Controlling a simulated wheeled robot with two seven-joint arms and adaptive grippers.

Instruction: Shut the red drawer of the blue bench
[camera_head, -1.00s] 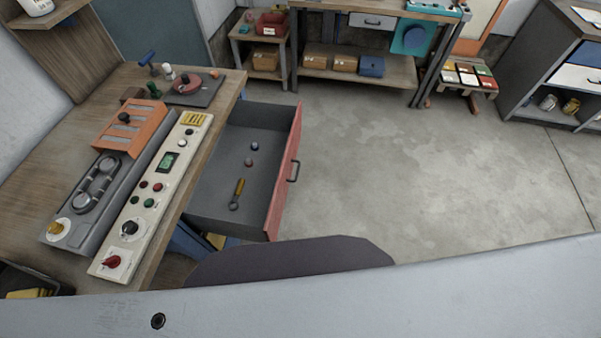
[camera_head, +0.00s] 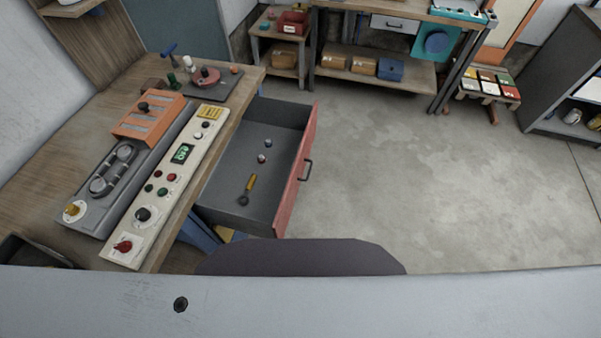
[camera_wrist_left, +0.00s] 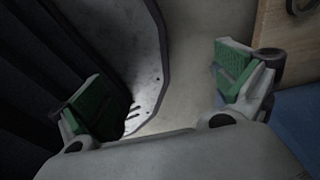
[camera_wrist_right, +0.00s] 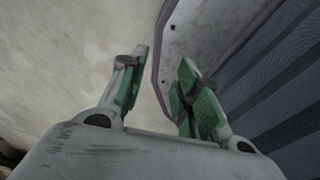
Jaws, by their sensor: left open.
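The red drawer (camera_head: 296,178) is pulled well out from the bench (camera_head: 48,212) in the head view. Its grey tray holds a yellow-handled tool (camera_head: 249,188) and two small round things. A dark handle (camera_head: 306,170) is on its red front. The blue part of the bench shows below the worktop (camera_head: 198,235). Neither gripper shows in the head view. My left gripper (camera_wrist_left: 170,95) is open and empty in the left wrist view, with a wooden surface and a blue surface at its right. My right gripper (camera_wrist_right: 160,82) is apart-fingered and empty above the floor in the right wrist view.
The worktop carries a control panel (camera_head: 165,185) and an orange unit (camera_head: 150,116). A shelf bench (camera_head: 375,75) stands at the back and a dark cabinet (camera_head: 565,65) at the right. The floor (camera_head: 420,170) right of the drawer is clear.

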